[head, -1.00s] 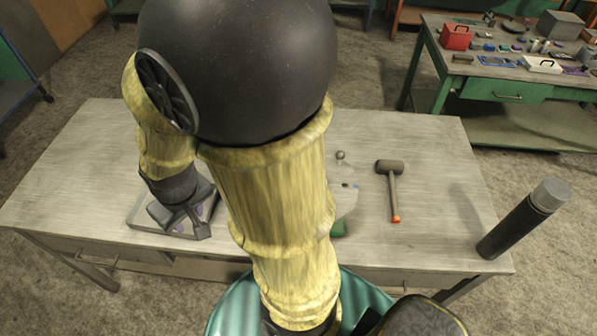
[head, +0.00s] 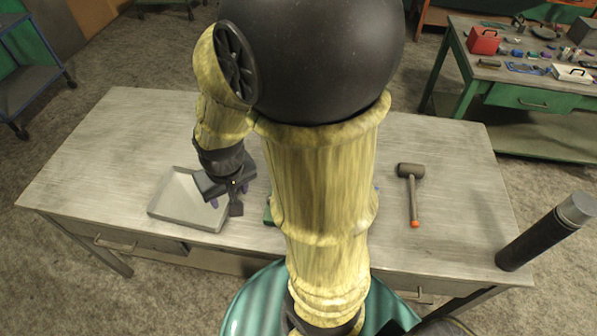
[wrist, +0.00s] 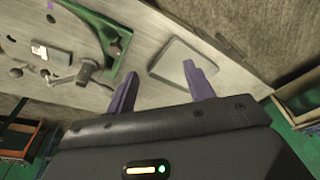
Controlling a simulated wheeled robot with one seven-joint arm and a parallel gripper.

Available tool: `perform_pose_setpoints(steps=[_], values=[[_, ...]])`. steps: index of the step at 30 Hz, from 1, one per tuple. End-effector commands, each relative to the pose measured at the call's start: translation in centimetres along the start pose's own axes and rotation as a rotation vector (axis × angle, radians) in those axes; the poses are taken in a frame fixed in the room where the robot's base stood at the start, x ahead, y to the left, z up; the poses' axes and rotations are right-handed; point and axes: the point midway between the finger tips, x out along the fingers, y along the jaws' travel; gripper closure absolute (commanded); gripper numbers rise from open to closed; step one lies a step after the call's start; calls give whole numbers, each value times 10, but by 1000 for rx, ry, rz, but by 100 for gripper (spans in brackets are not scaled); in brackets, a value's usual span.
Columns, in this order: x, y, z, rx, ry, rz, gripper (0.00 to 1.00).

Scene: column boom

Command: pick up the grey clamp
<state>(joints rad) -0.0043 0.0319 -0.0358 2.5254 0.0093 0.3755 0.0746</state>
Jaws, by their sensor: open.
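A grey metal piece with a bar and rounded ends, which looks like the grey clamp (wrist: 86,72), lies on the table at the left of the wrist view, beside a curved green part. In the head view my arm hides it. My gripper (wrist: 160,70) is open, with two purple fingers apart and nothing between them. The clamp is left of the fingers in the wrist view, not between them. In the head view my gripper (head: 228,200) is above the right side of a shallow grey tray.
The grey tray (head: 173,217) is on the table; its visible part is empty. A mallet (head: 411,171) lies to the right of my arm. A dark cylinder (head: 540,238) stands at the right table edge. A green part (head: 268,215) peeks out beside my arm. A green bench (head: 520,97) stands behind.

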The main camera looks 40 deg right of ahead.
Motion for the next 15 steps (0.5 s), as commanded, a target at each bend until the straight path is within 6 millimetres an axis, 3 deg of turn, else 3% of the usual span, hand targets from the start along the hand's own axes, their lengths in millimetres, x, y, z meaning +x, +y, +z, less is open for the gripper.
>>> perform_pose_setpoints(steps=[5, 15], values=[[12, 27, -28, 367, -72, 44, 47], [40, 108, -80, 1272, -143, 288, 47]])
